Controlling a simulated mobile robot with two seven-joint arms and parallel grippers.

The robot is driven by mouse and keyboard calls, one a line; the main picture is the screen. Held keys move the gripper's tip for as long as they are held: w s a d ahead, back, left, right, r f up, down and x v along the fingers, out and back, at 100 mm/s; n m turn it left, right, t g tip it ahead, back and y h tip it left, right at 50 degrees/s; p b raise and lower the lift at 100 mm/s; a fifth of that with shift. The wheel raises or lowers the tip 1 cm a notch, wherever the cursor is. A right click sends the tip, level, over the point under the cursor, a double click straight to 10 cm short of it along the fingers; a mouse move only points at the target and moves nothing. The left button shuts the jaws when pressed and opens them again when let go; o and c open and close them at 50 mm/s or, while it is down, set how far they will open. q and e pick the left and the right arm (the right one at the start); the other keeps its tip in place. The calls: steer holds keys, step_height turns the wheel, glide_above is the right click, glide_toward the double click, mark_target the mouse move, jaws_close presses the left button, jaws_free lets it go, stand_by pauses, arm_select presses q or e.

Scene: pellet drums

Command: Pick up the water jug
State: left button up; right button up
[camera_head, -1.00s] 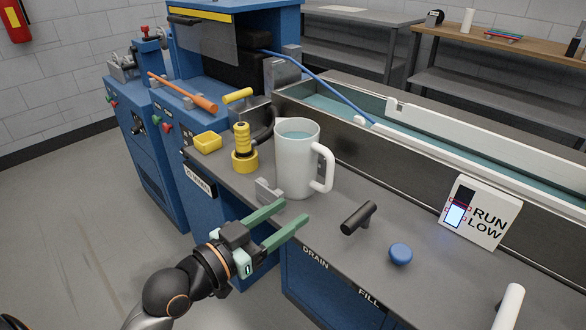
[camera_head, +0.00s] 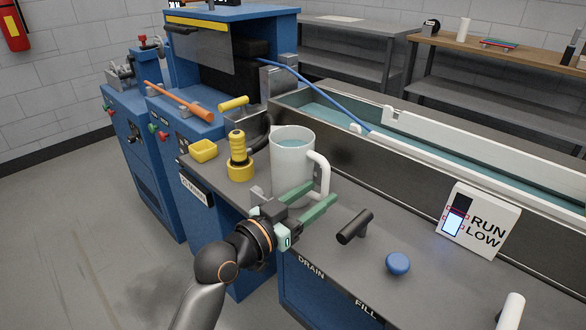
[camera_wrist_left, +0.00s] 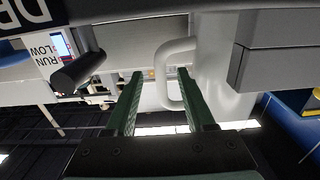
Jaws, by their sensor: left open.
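The water jug (camera_head: 290,165) is a white pitcher with water in it, standing upright on the grey counter. Its handle (camera_head: 321,172) faces right in the head view. My left gripper (camera_head: 323,191) is open and low at the handle, its green fingers pointing toward it. In the left wrist view the jug's handle (camera_wrist_left: 161,80) appears between the two fingertips (camera_wrist_left: 160,73), with one finger overlapping the handle's opening. I cannot tell whether a finger touches it. The gripper hides part of the jug's lower side. My right gripper is not in view.
A black handle (camera_head: 355,227), a blue knob (camera_head: 398,263) and a RUN LOW sign (camera_head: 478,222) are to the right. A water trough (camera_head: 420,150) runs behind.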

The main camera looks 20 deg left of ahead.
mark_target(322, 190)
arm_select(q)
steer(key=x, duration=0.3)
steer(key=shift+w+f, duration=0.15)
steer(key=shift+w, duration=0.05)
jaws_close()
stand_by(1.1)
stand_by(0.3)
